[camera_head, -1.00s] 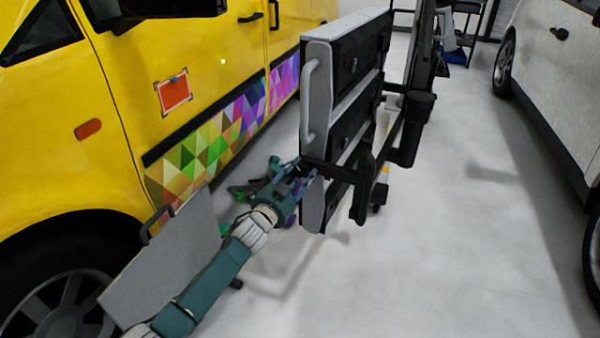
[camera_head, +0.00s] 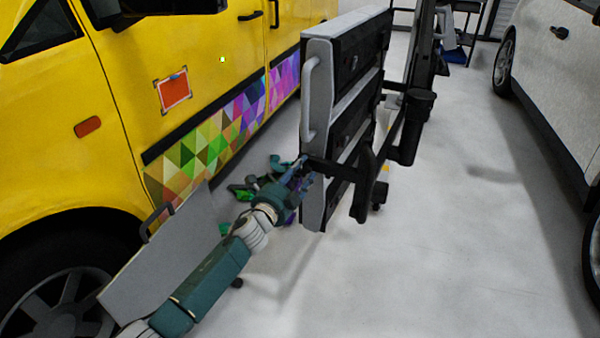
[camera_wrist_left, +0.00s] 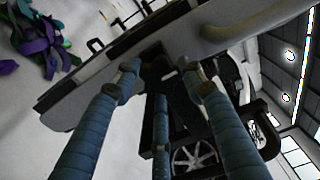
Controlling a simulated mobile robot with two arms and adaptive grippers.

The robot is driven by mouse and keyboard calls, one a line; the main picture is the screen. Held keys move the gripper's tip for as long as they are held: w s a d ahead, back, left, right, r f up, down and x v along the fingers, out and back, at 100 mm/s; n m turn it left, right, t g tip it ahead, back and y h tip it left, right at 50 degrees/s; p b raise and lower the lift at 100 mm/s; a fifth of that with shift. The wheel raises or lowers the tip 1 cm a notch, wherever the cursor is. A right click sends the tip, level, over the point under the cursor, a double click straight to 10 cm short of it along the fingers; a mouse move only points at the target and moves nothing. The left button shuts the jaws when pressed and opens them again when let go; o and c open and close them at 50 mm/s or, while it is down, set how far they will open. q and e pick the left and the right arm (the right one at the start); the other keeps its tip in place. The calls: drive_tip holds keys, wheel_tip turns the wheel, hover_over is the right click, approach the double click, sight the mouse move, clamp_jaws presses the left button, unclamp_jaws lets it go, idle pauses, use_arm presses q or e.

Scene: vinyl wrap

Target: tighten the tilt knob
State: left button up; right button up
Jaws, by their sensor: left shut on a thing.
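The dark tilt knob (camera_wrist_left: 156,68) is mostly hidden among the fingers of my left gripper (camera_wrist_left: 158,78) in the left wrist view. The three blue-wrapped fingers are closed around it. In the head view my left gripper (camera_head: 298,175) is at the lower near side of the upright grey panel (camera_head: 317,85), by the dark bracket (camera_head: 340,172). The fingertips meet the dark part there, and the knob's outline is too small to tell. My right gripper is not in view.
A yellow van (camera_head: 120,100) with a coloured triangle strip stands at left. A flat grey board (camera_head: 165,255) leans near its front wheel. Green and purple scraps (camera_wrist_left: 40,40) lie on the floor. A white vehicle (camera_head: 550,90) stands at right.

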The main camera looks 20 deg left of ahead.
use_arm(q)
drive_tip(key=shift+d+r, duration=0.2)
drive_tip(key=shift+d, duration=0.15)
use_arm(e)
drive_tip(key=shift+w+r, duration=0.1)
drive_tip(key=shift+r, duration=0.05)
use_arm(q)
drive_tip(key=o, duration=1.1)
drive_tip(key=shift+d, duration=0.1)
drive_tip(key=shift+o, duration=0.2)
drive_tip(key=shift+f, duration=0.1)
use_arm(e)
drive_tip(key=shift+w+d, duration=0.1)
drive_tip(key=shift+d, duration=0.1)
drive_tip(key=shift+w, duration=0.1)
use_arm(q)
drive_tip(key=shift+s+a+f, duration=0.1)
drive_tip(key=shift+s+a, duration=0.1)
drive_tip(key=s+a, duration=0.1)
drive_tip(key=s, duration=1)
drive_tip(key=shift+s+a, duration=0.2)
drive_tip(key=shift+a, duration=0.2)
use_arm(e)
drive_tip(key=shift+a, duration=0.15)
